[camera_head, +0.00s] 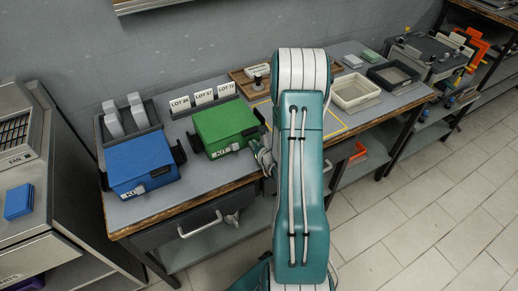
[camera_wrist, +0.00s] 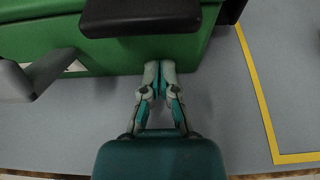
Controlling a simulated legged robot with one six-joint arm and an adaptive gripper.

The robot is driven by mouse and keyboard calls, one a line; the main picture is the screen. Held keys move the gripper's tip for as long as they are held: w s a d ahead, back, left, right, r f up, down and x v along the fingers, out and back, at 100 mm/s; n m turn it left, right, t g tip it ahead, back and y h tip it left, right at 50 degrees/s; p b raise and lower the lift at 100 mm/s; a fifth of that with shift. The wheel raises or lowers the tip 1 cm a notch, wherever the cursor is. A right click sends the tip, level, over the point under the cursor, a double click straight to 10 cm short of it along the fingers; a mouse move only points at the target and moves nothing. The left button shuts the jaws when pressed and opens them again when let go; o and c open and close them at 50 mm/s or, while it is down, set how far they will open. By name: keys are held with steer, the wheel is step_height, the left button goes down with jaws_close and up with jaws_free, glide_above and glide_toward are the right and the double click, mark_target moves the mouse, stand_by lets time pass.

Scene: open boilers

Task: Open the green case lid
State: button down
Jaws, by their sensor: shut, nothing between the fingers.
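The green case (camera_head: 222,125) sits on the grey workbench, held between dark side brackets, and its lid looks closed. In the wrist view the green case (camera_wrist: 100,58) fills the upper left, with a dark block (camera_wrist: 140,17) overhanging its edge. My gripper (camera_wrist: 159,66) is shut and empty. Its fingertips are at the lower front edge of the green case, just below the dark block; I cannot tell whether they touch it. In the head view my gripper (camera_head: 264,158) shows partly at the right of the case, mostly hidden by my arm.
A blue case (camera_head: 140,163) stands left of the green one. Lot cards (camera_head: 203,97) stand behind. A cream tray (camera_head: 354,91) and a dark tray (camera_head: 394,76) lie to the right. Yellow tape (camera_wrist: 258,90) marks bench space right of my gripper.

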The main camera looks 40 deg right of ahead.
steer(key=r, duration=0.3)
steer(key=shift+s+d, duration=0.1)
steer(key=shift+d, duration=0.1)
steer(key=shift+a+r, duration=0.1)
steer(key=shift+r, duration=0.25)
steer(key=shift+r, duration=0.1)
